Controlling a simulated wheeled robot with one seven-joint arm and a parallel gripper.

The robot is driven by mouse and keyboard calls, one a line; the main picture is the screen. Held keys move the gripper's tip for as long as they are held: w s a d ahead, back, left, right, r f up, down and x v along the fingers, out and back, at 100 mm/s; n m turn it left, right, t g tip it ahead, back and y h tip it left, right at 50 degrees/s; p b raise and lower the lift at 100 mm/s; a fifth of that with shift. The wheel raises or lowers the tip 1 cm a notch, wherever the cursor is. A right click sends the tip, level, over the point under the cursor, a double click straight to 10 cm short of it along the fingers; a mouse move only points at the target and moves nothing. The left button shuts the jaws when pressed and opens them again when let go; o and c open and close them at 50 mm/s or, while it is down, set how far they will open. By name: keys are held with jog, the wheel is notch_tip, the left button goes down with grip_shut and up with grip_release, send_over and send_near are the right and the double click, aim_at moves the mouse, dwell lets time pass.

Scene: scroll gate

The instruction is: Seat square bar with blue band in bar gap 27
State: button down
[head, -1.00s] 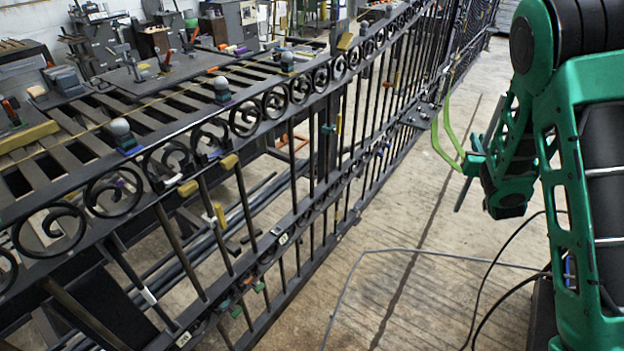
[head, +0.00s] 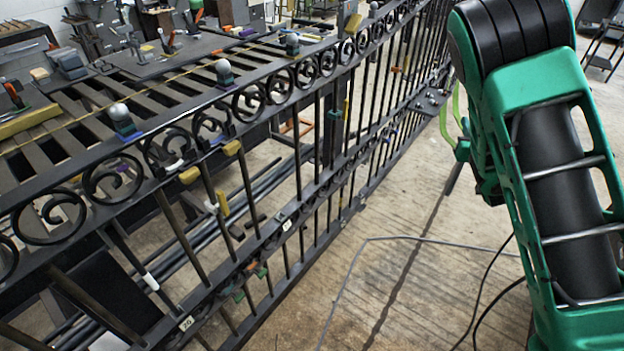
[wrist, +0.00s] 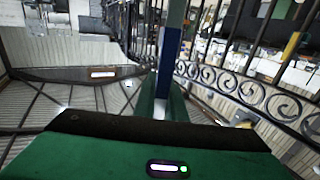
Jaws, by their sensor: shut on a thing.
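The square bar with the blue band (wrist: 171,45) stands close to upright in the wrist view, between the green fingers of my gripper (wrist: 164,95). My gripper is shut on it.
Clamps with yellow pads (head: 190,175) and round-topped fixtures (head: 122,120) sit along the gate. A slatted workbench (head: 60,125) with tools is behind it. The concrete floor (head: 400,270) right of the gate is open, with a cable (head: 340,285) lying on it.

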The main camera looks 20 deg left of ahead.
jog(key=s+a+f+n+g+y, duration=0.2)
jog(key=a+n+y, duration=0.15)
jog(key=a, duration=0.75)
jog(key=s+a+f+n+g+y, duration=0.1)
jog(key=s+a+f+n+y, duration=0.3)
jog(key=a, duration=0.8)
jog(key=s+a+f+n+g+y, duration=0.3)
jog(key=s+a+g+y, duration=0.1)
jog(key=s+a, duration=0.4)
jog(key=s+a+f+n+g+y, duration=0.2)
jog(key=s+a+f+g+y, duration=0.3)
jog(key=a, duration=0.6)
jog(key=w+a+t, duration=0.1)
jog(key=w+a, duration=0.4)
jog(key=a, duration=0.9)
jog(key=shift+w+a+r+h, duration=0.15)
jog(key=shift+w+r+h, duration=0.05)
jog(key=shift+r+h, duration=0.25)
jog(key=shift+f, duration=0.95)
dwell(0.5)
jog(key=shift+a, duration=0.1)
dwell(0.4)
